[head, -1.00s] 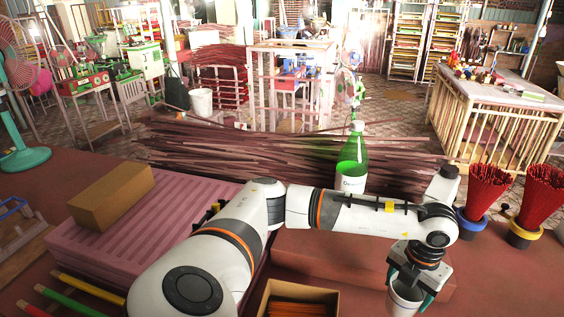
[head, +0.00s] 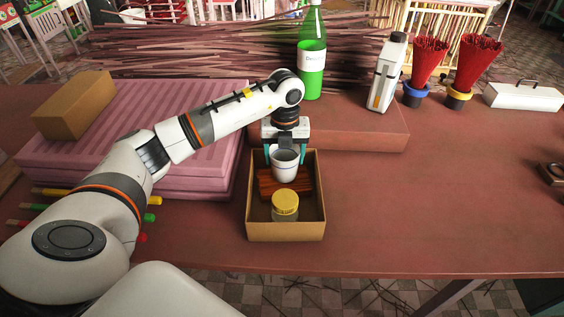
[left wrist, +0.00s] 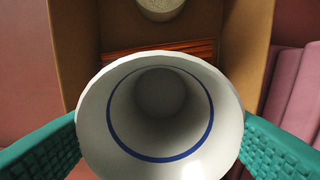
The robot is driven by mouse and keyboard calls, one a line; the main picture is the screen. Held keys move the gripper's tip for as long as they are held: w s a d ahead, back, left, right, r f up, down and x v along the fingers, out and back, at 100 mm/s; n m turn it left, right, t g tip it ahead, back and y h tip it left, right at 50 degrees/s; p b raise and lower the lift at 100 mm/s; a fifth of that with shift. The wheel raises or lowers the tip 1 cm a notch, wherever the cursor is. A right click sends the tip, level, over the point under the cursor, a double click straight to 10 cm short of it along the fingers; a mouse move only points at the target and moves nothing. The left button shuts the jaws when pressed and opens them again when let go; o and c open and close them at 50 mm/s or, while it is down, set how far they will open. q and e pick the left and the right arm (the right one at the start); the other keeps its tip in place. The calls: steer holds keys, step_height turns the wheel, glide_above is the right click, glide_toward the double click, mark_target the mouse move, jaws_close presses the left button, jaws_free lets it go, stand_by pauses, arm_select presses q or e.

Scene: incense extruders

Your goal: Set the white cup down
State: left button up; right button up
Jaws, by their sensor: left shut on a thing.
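The white cup (head: 285,166) is upright in my left gripper (head: 286,154), whose green fingers are shut on its two sides. The gripper holds it over the back part of an open cardboard box (head: 285,232). In the left wrist view, the cup (left wrist: 160,135) is seen from above, empty, with a blue ring inside and a green finger on each side. Whether its base touches anything is hidden. My right gripper is in neither current view.
The box holds brown-red sticks (head: 268,185) and a yellow-lidded jar (head: 286,203) at its front. A green bottle (head: 312,60) and a white jug (head: 386,72) stand behind.

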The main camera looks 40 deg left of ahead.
arm_select(q)
step_height(320, 180, down, 4)
steer(key=shift+s+r+p, duration=0.1)
steer(key=shift+r+p, duration=0.05)
steer(key=shift+p, duration=0.2)
arm_select(e)
steer(key=shift+s+a+r, duration=0.3)
steer(key=shift+s+r, duration=0.05)
steer(key=shift+s, duration=0.35)
arm_select(q)
steer(key=shift+f, duration=0.25)
arm_select(e)
steer(key=shift+f, duration=0.15)
arm_select(q)
steer(key=o, duration=1.1)
arm_select(e)
steer(key=shift+w+d, duration=0.15)
steer(key=shift+d, duration=0.1)
